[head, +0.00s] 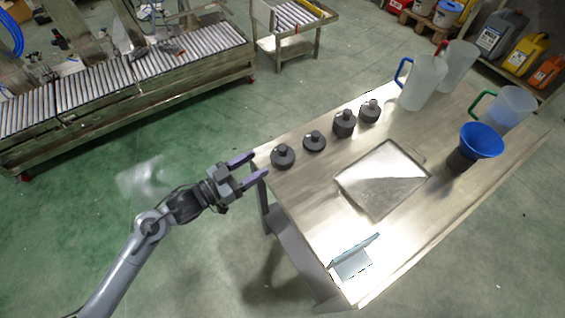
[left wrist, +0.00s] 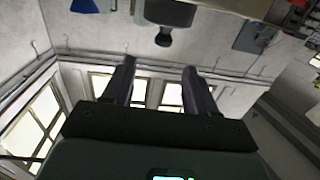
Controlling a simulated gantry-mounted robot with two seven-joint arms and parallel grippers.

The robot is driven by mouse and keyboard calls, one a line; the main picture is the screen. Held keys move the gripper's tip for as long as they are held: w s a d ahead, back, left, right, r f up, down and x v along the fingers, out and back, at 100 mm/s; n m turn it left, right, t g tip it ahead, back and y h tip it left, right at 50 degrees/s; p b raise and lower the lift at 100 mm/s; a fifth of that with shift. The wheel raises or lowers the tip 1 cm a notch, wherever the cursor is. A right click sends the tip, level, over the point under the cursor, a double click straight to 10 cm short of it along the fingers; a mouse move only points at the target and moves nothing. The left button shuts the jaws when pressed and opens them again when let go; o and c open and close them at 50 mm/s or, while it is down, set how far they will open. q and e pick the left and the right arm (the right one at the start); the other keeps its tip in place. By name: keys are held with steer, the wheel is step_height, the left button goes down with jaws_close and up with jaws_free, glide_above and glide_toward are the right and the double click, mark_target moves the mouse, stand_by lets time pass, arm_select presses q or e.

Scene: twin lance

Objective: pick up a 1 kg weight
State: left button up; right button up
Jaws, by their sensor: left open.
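Several dark grey weights with knobs stand in a row along the table's far left edge: a near one (head: 283,157), a low one (head: 314,142), a taller one (head: 345,124) and a far one (head: 369,112). Any mass markings are too small to read. My left gripper (head: 260,164) is open and empty at the table's left corner, its fingers pointing towards the near weight and just short of it. In the left wrist view a dark weight (left wrist: 165,14) shows upside down beyond the fingertips (left wrist: 159,66), apart from them. My right gripper is out of view.
A shallow metal tray (head: 343,184) lies mid-table (head: 300,205), with a small angled plate (head: 352,265) at the front. A blue funnel (head: 482,139) and translucent jugs (head: 421,85) stand on the right and far side. A roller conveyor (head: 130,75) stands behind on the left.

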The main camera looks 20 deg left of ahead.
mark_target(283, 147)
arm_select(q)
steer(key=b+x, duration=0.1)
steer(key=x, duration=0.4)
steer(key=shift+w+d+f+b, duration=0.25)
steer(key=shift+w+b, duration=0.35)
steer(key=b+x, duration=0.1)
steer(key=x, duration=0.2)
steer(key=shift+w, duration=0.15)
steer(key=shift+w+d+b, duration=0.2)
steer(key=shift+w+b, duration=0.1)
steer(key=shift+w, duration=0.1)
steer(key=shift+c, duration=0.4)
jaws_close()
steer(key=shift+r, duration=0.1)
